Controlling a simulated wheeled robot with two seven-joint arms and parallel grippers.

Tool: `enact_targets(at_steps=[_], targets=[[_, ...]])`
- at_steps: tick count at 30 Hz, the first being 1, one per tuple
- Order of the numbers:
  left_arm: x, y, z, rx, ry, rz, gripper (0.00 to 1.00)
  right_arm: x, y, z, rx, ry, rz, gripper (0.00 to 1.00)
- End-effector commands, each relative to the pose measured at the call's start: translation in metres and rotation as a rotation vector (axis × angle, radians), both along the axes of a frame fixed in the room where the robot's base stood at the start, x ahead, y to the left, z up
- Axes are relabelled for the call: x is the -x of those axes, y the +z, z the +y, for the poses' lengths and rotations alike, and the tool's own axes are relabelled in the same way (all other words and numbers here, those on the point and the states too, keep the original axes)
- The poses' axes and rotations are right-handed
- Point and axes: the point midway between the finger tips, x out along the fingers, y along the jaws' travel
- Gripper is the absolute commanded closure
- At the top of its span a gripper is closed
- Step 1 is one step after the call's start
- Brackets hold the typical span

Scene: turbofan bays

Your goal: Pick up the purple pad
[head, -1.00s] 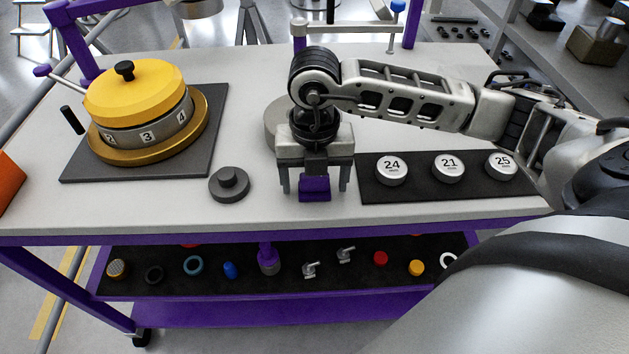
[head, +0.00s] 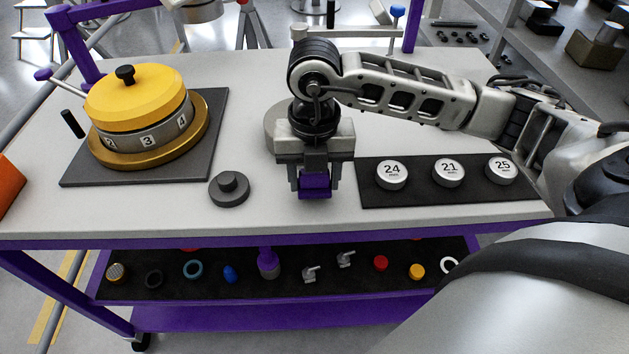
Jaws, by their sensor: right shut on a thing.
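The purple pad (head: 315,185) is a small block near the front middle of the grey tabletop. My right gripper (head: 315,188) comes down over it from above, and its two fingers are shut on the pad's left and right sides. The pad's upper part is hidden by the gripper. I cannot tell whether its underside touches the table. My left gripper does not show.
A grey knobbed disc (head: 230,188) lies left of the pad. A black mat (head: 432,199) with round weights marked 24, 21 and 25 is on the right. A yellow-lidded pot (head: 138,97) stands at left. The lower shelf (head: 300,313) holds several small parts.

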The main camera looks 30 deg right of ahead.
Motion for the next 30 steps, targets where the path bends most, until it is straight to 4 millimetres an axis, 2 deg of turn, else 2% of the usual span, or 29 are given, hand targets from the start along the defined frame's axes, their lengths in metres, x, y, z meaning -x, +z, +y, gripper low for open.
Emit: enact_targets(at_steps=[2, 5, 10, 15, 22, 30], targets=[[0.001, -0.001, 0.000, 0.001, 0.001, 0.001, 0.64, 0.000, 0.015, 0.000, 0.000, 0.002, -0.006, 0.73], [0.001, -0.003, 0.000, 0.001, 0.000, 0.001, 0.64, 0.015, 0.033, 0.010, 0.000, 0.007, -0.008, 0.73], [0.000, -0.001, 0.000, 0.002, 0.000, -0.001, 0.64, 0.044, 0.074, 0.028, 0.000, 0.009, -0.009, 0.73], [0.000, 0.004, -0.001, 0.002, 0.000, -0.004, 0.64, 0.080, 0.093, 0.050, 0.002, 0.009, -0.008, 0.73], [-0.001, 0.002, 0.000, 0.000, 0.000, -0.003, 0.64, 0.110, 0.106, 0.070, 0.000, 0.006, -0.004, 0.73], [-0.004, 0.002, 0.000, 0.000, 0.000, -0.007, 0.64, 0.119, 0.110, 0.074, 0.002, 0.000, -0.001, 0.73]])
